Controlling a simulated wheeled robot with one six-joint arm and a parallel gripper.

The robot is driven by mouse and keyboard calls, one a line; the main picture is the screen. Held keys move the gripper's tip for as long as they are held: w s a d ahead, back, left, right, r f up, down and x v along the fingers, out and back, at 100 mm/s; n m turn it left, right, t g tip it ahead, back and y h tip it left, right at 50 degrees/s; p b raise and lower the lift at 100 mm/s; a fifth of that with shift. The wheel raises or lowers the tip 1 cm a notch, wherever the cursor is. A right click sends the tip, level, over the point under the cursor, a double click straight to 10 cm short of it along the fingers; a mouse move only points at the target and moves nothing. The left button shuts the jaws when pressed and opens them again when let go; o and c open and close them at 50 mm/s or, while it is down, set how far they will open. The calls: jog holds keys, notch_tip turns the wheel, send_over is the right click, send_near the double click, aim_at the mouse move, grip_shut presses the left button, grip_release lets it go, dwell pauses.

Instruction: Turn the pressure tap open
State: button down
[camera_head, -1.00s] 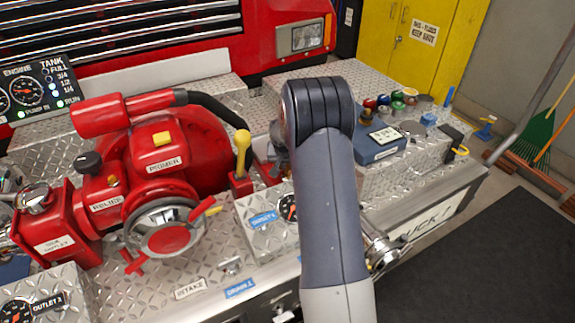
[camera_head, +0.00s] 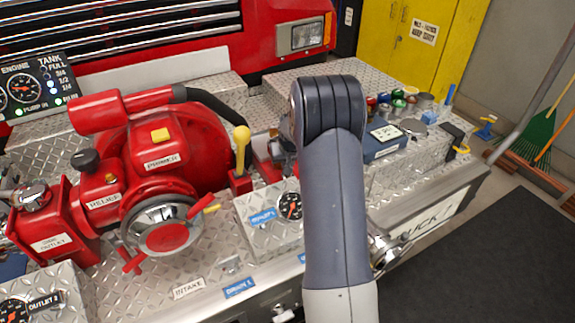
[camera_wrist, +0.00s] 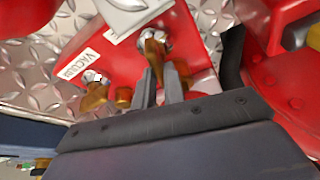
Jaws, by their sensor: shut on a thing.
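In the wrist view, two brass taps sit on a red block. The upper tap (camera_wrist: 153,48) has its lever between the tips of my gripper (camera_wrist: 162,74), which is shut on it. A white label beside this tap has no readable text. The lower-left tap (camera_wrist: 95,96) is next to a label reading VACUUM (camera_wrist: 77,66), and my gripper is apart from it. In the head view, my arm hides most of the red block (camera_head: 263,168), and the taps cannot be made out.
The red pump (camera_head: 165,150) and a yellow-knobbed lever (camera_head: 241,150) stand left of my arm. A gauge box (camera_head: 262,212) is just in front. A blue device (camera_head: 385,143) and several coloured caps lie to the right on the tread-plate deck.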

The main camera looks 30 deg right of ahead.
jog(key=shift+f+n+y+b, duration=0.15)
jog(key=shift+n+y+b, duration=0.35)
jog(key=shift+n+b, duration=0.65)
jog(key=shift+n, duration=0.45)
jog(key=c, duration=1.5)
grip_release()
jog(key=shift+r, duration=0.2)
jog(key=v, duration=0.5)
jog(key=b+v, duration=0.1)
jog(key=v, duration=0.4)
jog(key=shift+s+d+r, duration=0.25)
jog(key=shift+r, duration=0.05)
jog(key=shift+f, duration=0.1)
